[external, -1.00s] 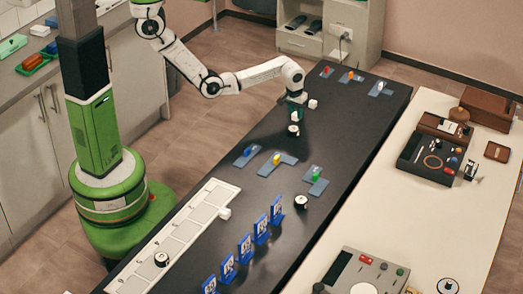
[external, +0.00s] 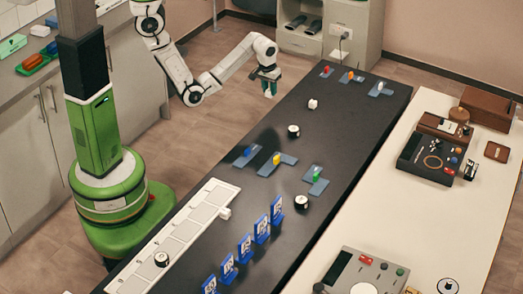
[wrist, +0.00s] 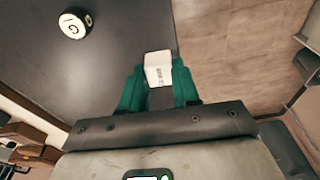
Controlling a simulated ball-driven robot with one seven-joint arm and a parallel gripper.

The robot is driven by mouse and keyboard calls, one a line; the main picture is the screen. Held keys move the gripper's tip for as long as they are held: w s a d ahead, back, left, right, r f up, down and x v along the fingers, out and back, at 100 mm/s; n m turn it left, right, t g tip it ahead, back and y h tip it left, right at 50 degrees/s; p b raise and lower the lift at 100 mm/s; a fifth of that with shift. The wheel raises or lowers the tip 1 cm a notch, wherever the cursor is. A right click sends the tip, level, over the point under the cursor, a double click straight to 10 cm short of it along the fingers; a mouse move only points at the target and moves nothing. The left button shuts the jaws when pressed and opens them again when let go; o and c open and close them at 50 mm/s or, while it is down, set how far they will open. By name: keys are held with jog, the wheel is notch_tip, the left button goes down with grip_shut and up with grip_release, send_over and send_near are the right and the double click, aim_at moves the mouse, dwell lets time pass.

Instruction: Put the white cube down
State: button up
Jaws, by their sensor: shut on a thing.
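My gripper (external: 267,88) has teal fingers and hangs near the left long edge of the black table (external: 345,130), toward its far end. It is shut on a white cube (wrist: 158,70), which sits between the fingertips in the wrist view and has small dark print on one face. In the wrist view the cube appears around the table's edge, with tabletop to its left and floor to its right. In the external view the cube (external: 268,94) is a small white spot under the fingers. Its height is hard to judge.
Another white cube (external: 313,104) lies on the table, with a round black-and-white piece (external: 293,131) nearby. Blue-grey plates with coloured pegs (external: 276,160), blue card stands (external: 261,229) and a white strip of squares (external: 175,240) occupy the table. Bare tabletop lies around the lone cube.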

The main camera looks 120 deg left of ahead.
jog(key=w+d+f+m, duration=0.1)
jog(key=w+d+m, duration=0.1)
jog(key=w+d, duration=0.7)
jog(key=w+d+m, duration=0.1)
jog(key=w+d, duration=0.4)
jog(key=d, duration=0.8)
jog(key=w+d+f+m, duration=0.1)
jog(key=w+d+m, duration=0.1)
jog(key=w+d, duration=0.7)
jog(key=s+d+f+m, duration=0.1)
jog(key=s+d, duration=0.1)
jog(key=d, duration=1)
jog(key=s+d+f+m+b, duration=0.1)
jog(key=s+d+f, duration=0.1)
jog(key=d, duration=1.1)
jog(key=s+d+f+m+t+b, duration=0.1)
jog(key=s+d, duration=0.2)
jog(key=d, duration=0.9)
jog(key=shift+s+d+f, duration=0.3)
jog(key=shift+s+f, duration=0.05)
jog(key=shift+f, duration=2.35)
